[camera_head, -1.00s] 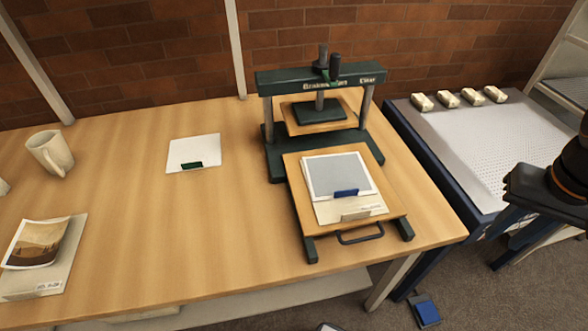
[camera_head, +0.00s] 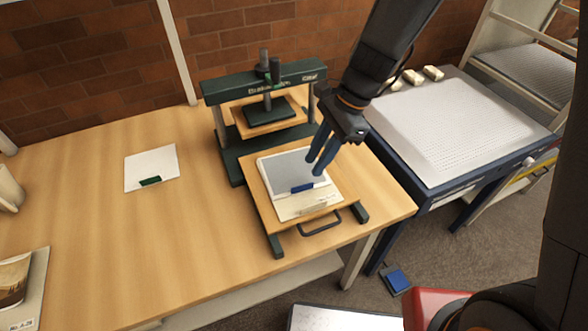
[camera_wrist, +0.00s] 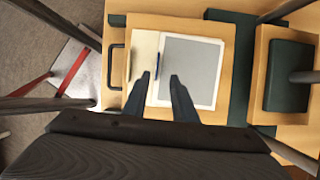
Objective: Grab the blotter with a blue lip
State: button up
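The blotter with a blue lip (camera_head: 283,172) lies flat on the press's wooden tray, with a grey face, pale border and blue lip (camera_head: 303,187) along its near edge. It also shows in the wrist view (camera_wrist: 193,70), where the lip is a thin blue strip. It lies on a cream board (camera_head: 308,205) with a beige tab. My gripper (camera_head: 314,166) is over the blotter, fingers pointing down, open and empty. In the wrist view, a gap shows between the fingertips (camera_wrist: 160,75), near the lip. I cannot tell the exact height above the sheet.
The green press (camera_head: 228,150) stands behind the tray, its uprights and crossbar near my arm. A white sheet with a green lip (camera_head: 150,165) lies left on the table. A perforated table (camera_head: 450,125) with pale blocks stands right. The table's middle left is clear.

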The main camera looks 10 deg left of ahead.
aim_at(303, 186)
jog(key=x, duration=0.2)
jog(key=p+x, duration=0.1)
jog(key=x, duration=0.2)
jog(key=shift+s+a+f+p, duration=0.1)
jog(key=shift+s+f+p, duration=0.2)
jog(key=shift+s, duration=0.15)
jog(key=shift+a+f, duration=0.2)
jog(key=shift+f, duration=0.35)
grip_shut()
